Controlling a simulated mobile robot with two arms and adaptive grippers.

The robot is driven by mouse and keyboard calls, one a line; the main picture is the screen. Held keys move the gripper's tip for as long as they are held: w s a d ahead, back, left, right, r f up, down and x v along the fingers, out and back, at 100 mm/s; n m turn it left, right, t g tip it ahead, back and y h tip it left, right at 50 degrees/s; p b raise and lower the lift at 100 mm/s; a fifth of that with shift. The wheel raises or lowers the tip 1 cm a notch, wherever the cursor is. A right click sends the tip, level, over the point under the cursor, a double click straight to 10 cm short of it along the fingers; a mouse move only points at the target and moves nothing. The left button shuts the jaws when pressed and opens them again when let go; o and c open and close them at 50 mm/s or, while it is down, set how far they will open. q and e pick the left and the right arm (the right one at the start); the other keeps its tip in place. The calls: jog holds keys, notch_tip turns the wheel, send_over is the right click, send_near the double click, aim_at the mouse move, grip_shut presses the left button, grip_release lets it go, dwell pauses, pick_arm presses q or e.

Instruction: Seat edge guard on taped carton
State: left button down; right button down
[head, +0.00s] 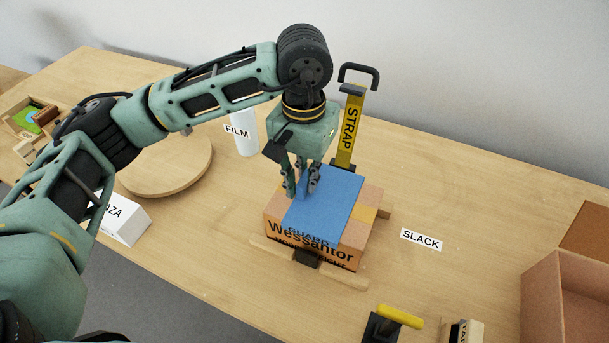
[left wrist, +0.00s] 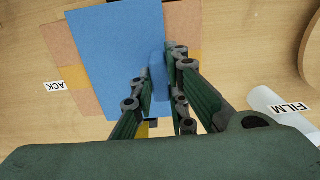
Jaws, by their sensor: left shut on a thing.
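The taped carton (head: 354,235), cardboard with printed "Wessantor" lettering, sits on wooden strips on the table. A yellowish tape band (head: 366,212) shows on its top. The blue edge guard (head: 333,195) lies across the carton's top; in the left wrist view (left wrist: 115,50) it covers much of the top. My left gripper (head: 302,188) points down over the guard's left part. Its fingers are shut on a raised blue ridge (left wrist: 158,72) of the guard. Whether the guard is flush at the carton's edge cannot be told. My right gripper is not in view.
A yellow STRAP tool (head: 349,130) stands behind the carton. A white FILM roll (head: 245,135) and a round wooden board (head: 170,165) are to the left. A SLACK label (head: 421,239), a yellow-handled tool (head: 399,316) and an open box (head: 570,295) are to the right.

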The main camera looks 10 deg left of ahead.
pick_arm(q)
jog(key=shift+f, duration=0.1)
dwell(0.7)
jog(key=c, duration=1.6)
grip_release()
jog(key=shift+c, duration=0.2)
jog(key=shift+r+p, duration=1.1)
jog(key=shift+r, duration=2.45)
